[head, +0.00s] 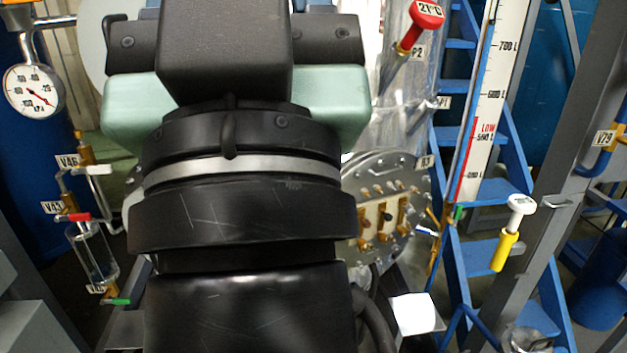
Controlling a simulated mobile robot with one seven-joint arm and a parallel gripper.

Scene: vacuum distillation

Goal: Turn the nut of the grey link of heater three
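A round grey metal flange (405,178) shows to the right of my arm in the head view. It carries several brass-coloured terminal bars and bolts (385,218) on a pale plate. My arm covers its left part. I cannot make out which part is the grey link or its nut, nor read which heater this is. My gripper is not visible; my large black arm links fill the middle of the view.
Blue stairs (483,185) and a level scale (483,95) stand to the right, beside a grey post (560,170). A red-topped thermometer (425,15) sits above the flange. Left are a pressure gauge (35,91) and a glass vessel (92,255) with valves.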

